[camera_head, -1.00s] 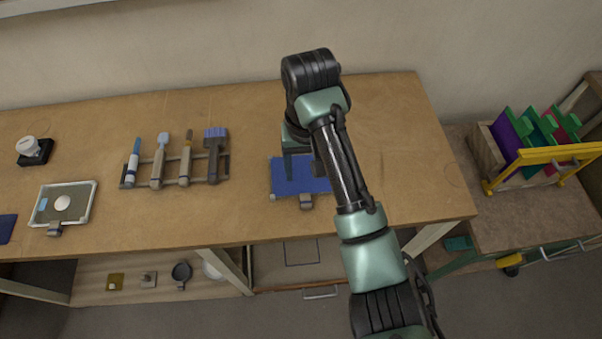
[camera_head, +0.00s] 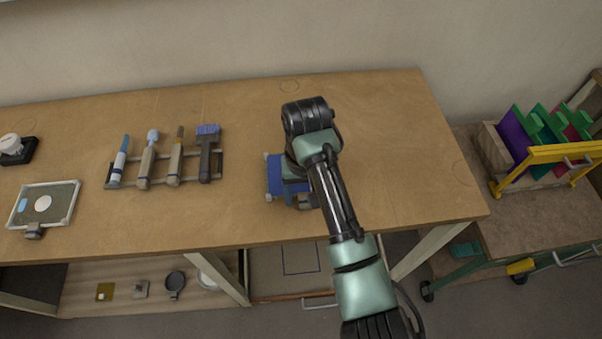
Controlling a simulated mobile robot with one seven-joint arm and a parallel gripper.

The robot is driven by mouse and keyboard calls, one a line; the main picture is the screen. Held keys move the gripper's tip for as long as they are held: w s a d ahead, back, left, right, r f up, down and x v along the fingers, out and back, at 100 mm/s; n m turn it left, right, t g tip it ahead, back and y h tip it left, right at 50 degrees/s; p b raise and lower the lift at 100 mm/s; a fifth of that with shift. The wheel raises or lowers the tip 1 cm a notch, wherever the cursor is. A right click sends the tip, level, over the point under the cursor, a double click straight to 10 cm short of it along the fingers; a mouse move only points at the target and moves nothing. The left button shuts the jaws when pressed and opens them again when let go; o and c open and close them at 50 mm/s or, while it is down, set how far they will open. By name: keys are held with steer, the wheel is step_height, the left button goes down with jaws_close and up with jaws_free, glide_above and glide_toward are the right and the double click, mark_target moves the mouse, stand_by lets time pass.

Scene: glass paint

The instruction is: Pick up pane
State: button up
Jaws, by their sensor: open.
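A blue pane (camera_head: 273,176) lies flat on the workbench, with a small grey clamp (camera_head: 305,203) at its front edge. My forearm and wrist cover much of its right part. My gripper (camera_head: 294,187) points down over the pane. It is open, but its fingertips are mostly hidden by the wrist, so I cannot tell whether they touch the pane. Upright panes in purple (camera_head: 505,137), green and red stand in a rack (camera_head: 492,151) on the lower surface at the right, away from my gripper.
A brush holder (camera_head: 114,182) with several tools stands left of the pane. Further left are a framed plate (camera_head: 65,209) and a black-based white jar (camera_head: 16,151). A yellow-barred frame (camera_head: 560,154) stands before the rack. The bench is clear behind and right of my arm.

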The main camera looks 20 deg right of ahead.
steer(key=shift+f, duration=0.5)
steer(key=shift+c, duration=0.3)
jaws_close()
steer(key=shift+r, duration=0.1)
step_height(320, 180, up, 10)
steer(key=p, duration=0.3)
steer(key=shift+p, duration=0.35)
